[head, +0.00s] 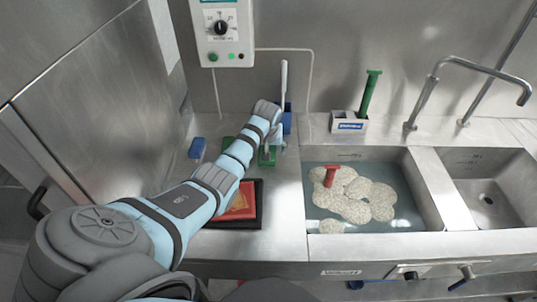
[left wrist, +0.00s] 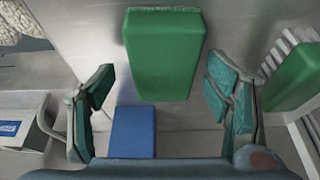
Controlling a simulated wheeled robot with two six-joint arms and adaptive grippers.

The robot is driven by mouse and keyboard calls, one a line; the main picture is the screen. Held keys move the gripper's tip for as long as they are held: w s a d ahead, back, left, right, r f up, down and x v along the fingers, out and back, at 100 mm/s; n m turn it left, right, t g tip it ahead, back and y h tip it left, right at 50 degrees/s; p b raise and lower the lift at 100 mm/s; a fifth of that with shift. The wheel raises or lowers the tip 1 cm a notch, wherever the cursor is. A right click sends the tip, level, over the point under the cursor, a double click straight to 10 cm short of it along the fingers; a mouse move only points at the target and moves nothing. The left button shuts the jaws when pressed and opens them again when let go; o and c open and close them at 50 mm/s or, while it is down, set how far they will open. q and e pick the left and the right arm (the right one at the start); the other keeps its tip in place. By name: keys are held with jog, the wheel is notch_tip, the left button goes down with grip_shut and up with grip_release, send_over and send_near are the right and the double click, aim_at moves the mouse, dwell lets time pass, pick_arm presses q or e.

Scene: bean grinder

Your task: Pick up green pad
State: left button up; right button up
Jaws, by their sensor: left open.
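A green pad (left wrist: 163,52) lies on the steel counter, ahead of and between the fingers of my left gripper (left wrist: 158,85). The gripper is open and empty. In the head view this gripper (head: 270,135) is over the counter left of the sink, and the green pad (head: 267,158) shows partly beside it. A second green pad (left wrist: 292,78) is at the right edge of the left wrist view; it appears partly behind my arm in the head view (head: 228,142). My right gripper is in neither view.
A blue pad (left wrist: 133,132) lies near the left gripper. Another blue pad (head: 197,148) is further left. A dark tray (head: 258,205) is nearer. The sink (head: 420,190) holds water and pale lumps. A white holder (head: 348,124) with a green-handled tool (head: 370,92) stands behind it.

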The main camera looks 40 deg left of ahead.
pick_arm(q)
jog(key=shift+a+f, duration=0.15)
jog(key=shift+f, duration=0.1)
jog(key=shift+s+r, duration=0.25)
jog(key=shift+s, duration=0.15)
jog(key=shift+w+f, duration=0.2)
jog(key=shift+f, duration=0.05)
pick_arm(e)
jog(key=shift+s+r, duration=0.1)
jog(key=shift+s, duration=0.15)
pick_arm(q)
jog(key=c, duration=1)
